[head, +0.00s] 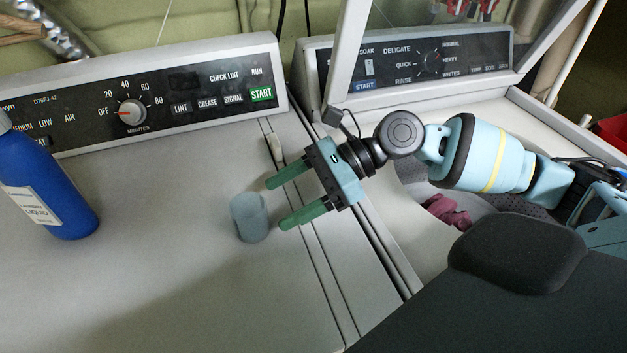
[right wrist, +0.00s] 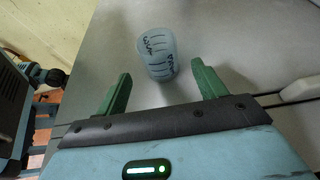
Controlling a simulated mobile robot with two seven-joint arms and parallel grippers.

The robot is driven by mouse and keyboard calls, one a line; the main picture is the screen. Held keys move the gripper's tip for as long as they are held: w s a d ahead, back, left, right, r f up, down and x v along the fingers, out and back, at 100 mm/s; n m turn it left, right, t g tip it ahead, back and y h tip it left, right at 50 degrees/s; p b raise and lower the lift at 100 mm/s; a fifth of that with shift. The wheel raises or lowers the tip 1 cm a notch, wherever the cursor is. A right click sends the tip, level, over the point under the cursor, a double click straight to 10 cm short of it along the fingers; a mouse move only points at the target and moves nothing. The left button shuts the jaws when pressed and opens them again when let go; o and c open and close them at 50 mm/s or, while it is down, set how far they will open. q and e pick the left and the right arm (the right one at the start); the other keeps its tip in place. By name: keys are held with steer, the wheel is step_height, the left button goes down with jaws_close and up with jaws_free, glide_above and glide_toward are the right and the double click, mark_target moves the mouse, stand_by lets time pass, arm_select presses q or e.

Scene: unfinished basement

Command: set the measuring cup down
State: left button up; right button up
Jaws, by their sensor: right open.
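The measuring cup (head: 249,218) is a small translucent blue-grey cup standing upright on the dryer's grey top (head: 190,270). It also shows in the right wrist view (right wrist: 158,55), with dark markings on its side, just beyond the fingertips. My right gripper (head: 274,204) is open, its two green fingers pointing left toward the cup. In the right wrist view the fingers (right wrist: 162,78) are spread wide, with the cup ahead of the gap and nothing held. My left gripper is not in view.
A blue detergent bottle (head: 45,185) stands at the left on the dryer top. The dryer control panel (head: 140,105) runs along the back. At the right is the open washer (head: 425,180) with dark red cloth (head: 447,211) inside. The dryer top's front is clear.

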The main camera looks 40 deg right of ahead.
steer(key=shift+v, duration=2.6)
